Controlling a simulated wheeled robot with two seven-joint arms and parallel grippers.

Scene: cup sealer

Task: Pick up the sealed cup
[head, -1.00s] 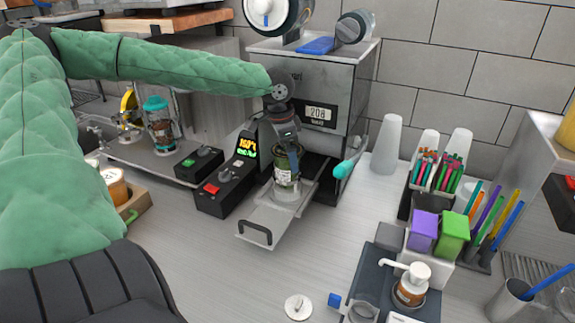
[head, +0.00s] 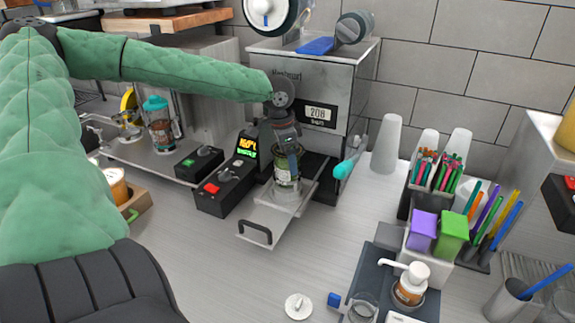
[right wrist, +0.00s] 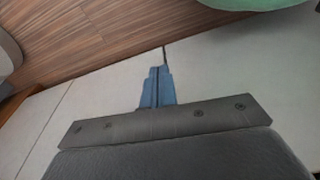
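The sealed cup (head: 286,174), small with a dark green and pale label, stands upright in the holder of the pulled-out drawer (head: 262,214) of the steel sealer (head: 305,75). My left gripper (head: 287,152) comes down over the cup from above, its dark blue finger beside the cup's upper part. The gripper hides much of the cup's top, and I cannot tell whether the fingers are closed on it. My right gripper (right wrist: 156,86) is out of the head view; in the right wrist view its blue fingers are together and empty.
Two black control boxes (head: 224,187) sit left of the drawer. A teal-tipped handle (head: 344,169) sticks out at its right. An upturned white cup stack (head: 387,144), straw holders and a pump bottle (head: 411,284) stand to the right. The counter in front of the drawer is mostly clear.

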